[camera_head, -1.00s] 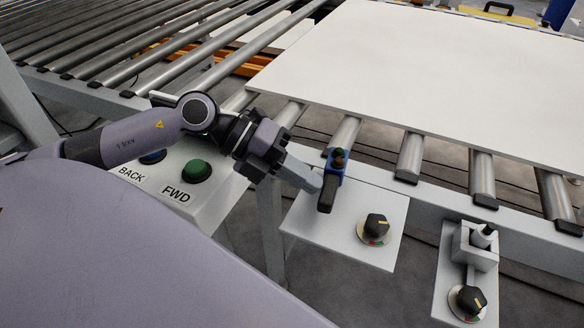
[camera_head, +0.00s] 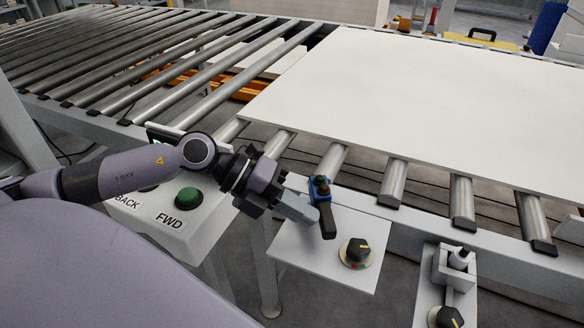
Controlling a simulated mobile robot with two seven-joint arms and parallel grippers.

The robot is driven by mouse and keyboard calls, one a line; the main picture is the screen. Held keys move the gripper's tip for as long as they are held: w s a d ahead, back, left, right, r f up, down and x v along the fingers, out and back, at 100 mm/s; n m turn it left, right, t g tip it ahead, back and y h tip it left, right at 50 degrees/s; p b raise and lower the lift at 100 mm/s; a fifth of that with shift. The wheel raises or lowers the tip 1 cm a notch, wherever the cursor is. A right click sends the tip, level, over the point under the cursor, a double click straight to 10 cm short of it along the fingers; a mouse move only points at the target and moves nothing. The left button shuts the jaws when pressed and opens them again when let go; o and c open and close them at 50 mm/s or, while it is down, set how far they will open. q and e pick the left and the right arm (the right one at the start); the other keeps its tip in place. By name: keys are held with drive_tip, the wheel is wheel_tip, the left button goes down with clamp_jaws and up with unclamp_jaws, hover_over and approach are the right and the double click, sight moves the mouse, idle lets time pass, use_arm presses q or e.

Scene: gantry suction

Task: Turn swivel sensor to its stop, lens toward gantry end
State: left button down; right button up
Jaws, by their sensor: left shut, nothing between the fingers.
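The swivel sensor (camera_head: 320,190) is a small blue block with a black arm, mounted at the back edge of a light grey bracket plate (camera_head: 305,258), beside the conveyor rail. Its black arm points toward the front of the plate, slightly right in the picture. I cannot make out which part is the lens. My left gripper (camera_head: 312,214) is shut and empty. Its fingertips are at the left side of the sensor's black arm and look to be touching it or very close. My right gripper is not in view.
A black dial (camera_head: 355,251) sits on the same plate, right of the sensor. A second bracket (camera_head: 453,268) with a grey clamp stands further right. A control box with a green FWD button (camera_head: 188,201) lies under my left arm. A large white panel (camera_head: 420,110) rests on the rollers behind.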

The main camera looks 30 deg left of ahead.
use_arm(q)
wheel_tip(320, 180, up, 20)
drive_tip(key=p, duration=0.2)
drive_tip(key=shift+f+p, duration=0.15)
drive_tip(key=shift+p, duration=0.25)
